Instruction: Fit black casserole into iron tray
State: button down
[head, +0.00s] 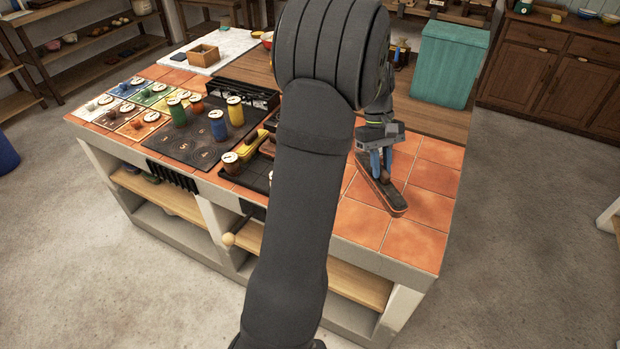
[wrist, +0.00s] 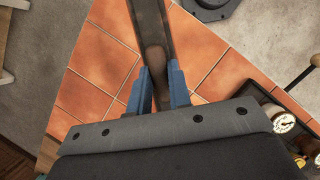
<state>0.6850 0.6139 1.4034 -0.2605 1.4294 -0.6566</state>
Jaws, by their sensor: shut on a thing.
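My gripper (head: 378,166) has blue fingers and is over the right part of the tiled counter. It is shut on a long, narrow dark piece with a brown grip, which looks like the black casserole (head: 392,200). The piece is low over or on the tiles; I cannot tell if it touches them. In the wrist view the casserole (wrist: 148,14) runs away between the fingers (wrist: 161,88). A black tray, likely the iron tray (head: 254,180), is left of my arm with a yellow piece (head: 251,149) in it. My arm hides its right part.
A dark board (head: 180,147) with several coloured, dial-topped canisters lies further left, beside coloured cards (head: 130,105). A teal box (head: 449,65) stands behind on the wooden counter part. The tiles around my gripper are clear, with the counter's front edge close by.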

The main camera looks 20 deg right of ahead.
jog(key=w+a+m+t+y, duration=0.1)
jog(key=w+a+m+y, duration=0.2)
jog(key=w+a+m, duration=0.35)
jog(key=shift+w+a+f+m, duration=0.5)
jog(key=shift+w+a+f, duration=0.45)
jog(key=shift+w+f, duration=0.95)
jog(key=shift+w+a+f+m, duration=0.55)
jog(key=shift+w+a+f, duration=0.7)
jog(key=shift+w, duration=1)
jog(key=shift+w+a+f+m, duration=0.5)
jog(key=shift+w+a+f, duration=0.2)
jog(key=shift+w+f, duration=1.3)
jog(key=shift+w, duration=0.1)
jog(key=c, duration=1.3)
grip_release()
jog(key=v, duration=1.2)
jog(key=shift+s+d+r, duration=0.15)
jog(key=shift+s+d, duration=0.05)
jog(key=shift+s, duration=0.05)
